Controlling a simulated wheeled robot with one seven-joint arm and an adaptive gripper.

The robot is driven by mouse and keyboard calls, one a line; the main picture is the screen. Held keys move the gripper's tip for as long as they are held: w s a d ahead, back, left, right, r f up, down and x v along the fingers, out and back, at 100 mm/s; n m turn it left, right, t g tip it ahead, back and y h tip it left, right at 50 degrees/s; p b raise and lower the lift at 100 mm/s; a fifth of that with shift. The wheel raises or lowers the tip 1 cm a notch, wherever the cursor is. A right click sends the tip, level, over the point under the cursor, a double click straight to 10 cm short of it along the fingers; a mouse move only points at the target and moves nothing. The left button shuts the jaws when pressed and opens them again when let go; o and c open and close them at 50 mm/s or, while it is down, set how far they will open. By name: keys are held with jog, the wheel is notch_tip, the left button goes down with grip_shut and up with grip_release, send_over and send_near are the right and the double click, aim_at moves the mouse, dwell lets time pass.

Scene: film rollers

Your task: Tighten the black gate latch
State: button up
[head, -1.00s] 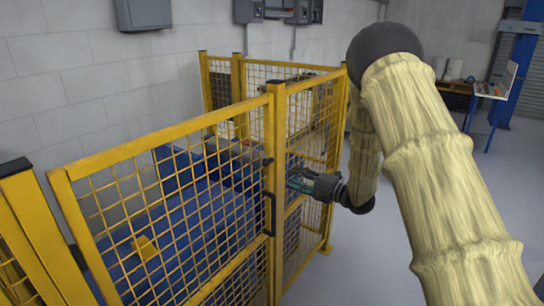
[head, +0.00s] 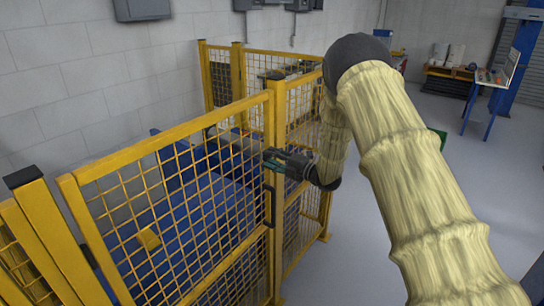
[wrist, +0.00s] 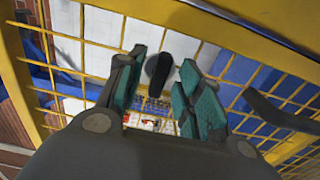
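The black gate latch (wrist: 158,70) shows in the wrist view as a dark rounded piece at the yellow gate frame, between and beyond my fingertips. My gripper (wrist: 158,85) is open, with its teal-padded fingers on either side of the latch in that view and gaps beside it. I cannot tell how far ahead of the tips the latch lies. In the head view my gripper (head: 272,159) is level with the gate post, and it hides the latch there.
The yellow mesh gate (head: 170,149) encloses blue machinery (head: 190,220). A black pull handle (head: 269,206) sits on the gate below my gripper. A yellow post (head: 279,230) stands beside the gate edge. Open grey floor (head: 370,255) lies to the right.

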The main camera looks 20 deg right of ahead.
jog(key=shift+w+a, duration=0.1)
grip_shut()
